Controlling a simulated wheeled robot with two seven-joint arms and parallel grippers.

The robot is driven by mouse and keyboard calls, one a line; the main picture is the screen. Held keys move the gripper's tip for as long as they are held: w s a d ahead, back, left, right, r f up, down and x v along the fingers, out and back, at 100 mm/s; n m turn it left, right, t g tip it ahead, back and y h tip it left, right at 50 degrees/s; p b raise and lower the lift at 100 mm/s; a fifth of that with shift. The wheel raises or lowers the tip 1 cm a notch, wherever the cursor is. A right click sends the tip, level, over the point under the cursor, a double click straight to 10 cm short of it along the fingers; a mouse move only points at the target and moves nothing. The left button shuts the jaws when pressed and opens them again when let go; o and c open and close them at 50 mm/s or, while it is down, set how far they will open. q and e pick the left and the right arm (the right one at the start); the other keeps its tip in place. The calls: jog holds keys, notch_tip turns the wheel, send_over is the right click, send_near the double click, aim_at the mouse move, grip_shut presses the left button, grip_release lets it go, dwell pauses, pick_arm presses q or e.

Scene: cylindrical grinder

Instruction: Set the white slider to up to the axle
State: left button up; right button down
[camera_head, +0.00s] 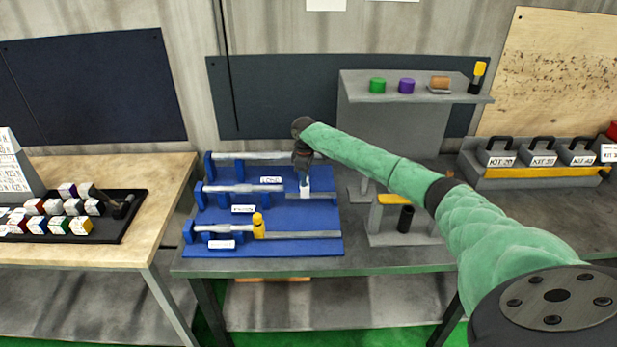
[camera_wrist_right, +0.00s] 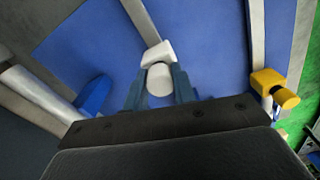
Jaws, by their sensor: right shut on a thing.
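The white slider (camera_head: 304,192) sits on the middle rail of the blue fixture (camera_head: 300,214), right of the grey axle (camera_head: 232,188) lying in that row. A short gap seems to show between them. My right gripper (camera_head: 304,180) reaches down onto the slider. In the right wrist view the white slider (camera_wrist_right: 158,55) shows with its round knob between the fingers of the right gripper (camera_wrist_right: 160,85), which are shut on it. My left gripper is not in view.
A yellow slider (camera_head: 259,226) stands on the front rail, against or near that row's axle. A back axle (camera_head: 250,156) lies behind. A grey stand with a yellow top (camera_head: 394,199) is right of the fixture, below my arm. A shelf (camera_head: 450,96) stands behind.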

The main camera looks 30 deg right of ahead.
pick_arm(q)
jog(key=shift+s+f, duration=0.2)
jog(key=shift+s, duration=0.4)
pick_arm(e)
jog(key=w+a, duration=0.2)
jog(key=a, duration=0.1)
jog(key=w+a, duration=0.1)
jog(key=a, duration=0.1)
jog(key=shift+r, duration=0.1)
jog(key=shift+w+a, duration=0.1)
jog(key=c, duration=1.6)
grip_release()
jog(key=o, duration=0.5)
jog(key=shift+w+a, duration=0.1)
jog(key=shift+a, duration=0.05)
jog(key=shift+c, duration=0.2)
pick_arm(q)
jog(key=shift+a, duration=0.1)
